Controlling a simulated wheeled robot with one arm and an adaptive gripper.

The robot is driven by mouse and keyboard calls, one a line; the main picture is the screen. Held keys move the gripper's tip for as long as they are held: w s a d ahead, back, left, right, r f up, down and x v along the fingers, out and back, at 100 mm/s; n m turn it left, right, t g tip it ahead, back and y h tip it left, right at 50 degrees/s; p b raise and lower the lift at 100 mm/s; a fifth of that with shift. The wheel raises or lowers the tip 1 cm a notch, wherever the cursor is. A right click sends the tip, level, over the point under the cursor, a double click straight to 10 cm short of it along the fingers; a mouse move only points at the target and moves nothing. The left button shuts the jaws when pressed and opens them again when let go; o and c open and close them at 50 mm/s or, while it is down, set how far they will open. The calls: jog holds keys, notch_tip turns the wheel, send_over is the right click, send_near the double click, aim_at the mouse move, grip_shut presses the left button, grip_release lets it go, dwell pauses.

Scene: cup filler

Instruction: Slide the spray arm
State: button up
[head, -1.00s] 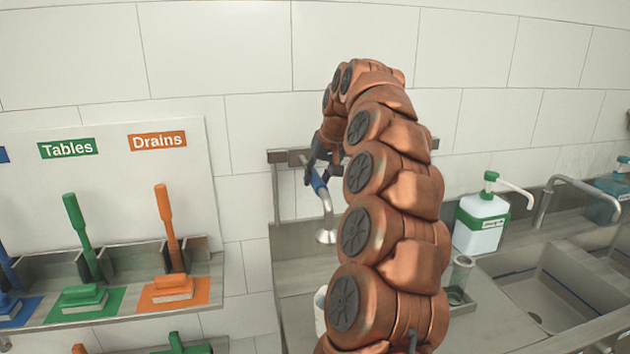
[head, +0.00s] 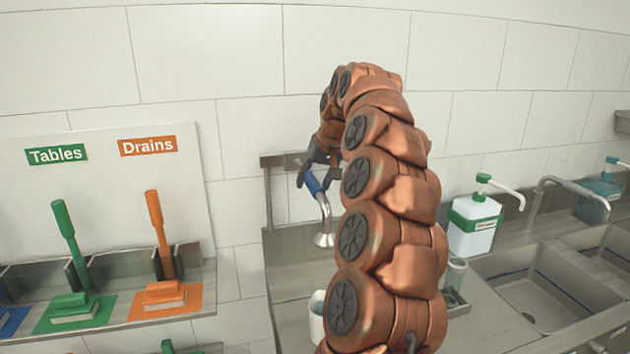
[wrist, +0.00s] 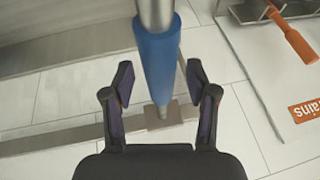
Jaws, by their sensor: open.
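The spray arm is a metal tube with a blue sleeve (head: 313,184) and a downturned metal spray head (head: 324,239). It hangs from a horizontal metal rail (head: 279,160) on the tiled wall. My gripper (head: 305,180) is at the upper end of the blue sleeve in the head view, partly hidden by my arm. In the wrist view my gripper (wrist: 159,88) is open, with one dark finger on each side of the blue sleeve (wrist: 157,62). Gaps show between the sleeve and both fingers. The sleeve's far end meets a square mount (wrist: 163,115).
A white pump bottle (head: 474,228) and sinks (head: 540,290) are at right. Green and orange brushes (head: 164,290) sit on a shelf at left. A white cup (head: 317,318) stands below the spray head, partly hidden by my arm.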

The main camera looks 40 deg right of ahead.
jog(key=v, duration=0.7)
jog(key=shift+r, duration=0.2)
jog(key=shift+s, duration=0.1)
dwell(0.3)
jog(key=s+a+f+n+g+y, duration=0.15)
jog(key=s+a+f, duration=0.3)
jog(key=a, duration=0.65)
jog(key=s+a+f+n+g+h, duration=0.1)
jog(key=s+a+f+n+g, duration=0.3)
jog(key=a, duration=0.8)
jog(key=s+a+f, duration=0.2)
jog(key=s+f, duration=0.3)
jog(key=s, duration=0.4)
jog(key=s+a+f+g, duration=0.1)
jog(key=s+a+f, duration=0.1)
jog(key=s+f, duration=0.4)
jog(key=s+a+f, duration=0.2)
jog(key=s+f, duration=0.4)
jog(key=s, duration=0.7)
jog(key=shift+a+f+m+h, duration=0.15)
jog(key=shift+m+h, duration=0.3)
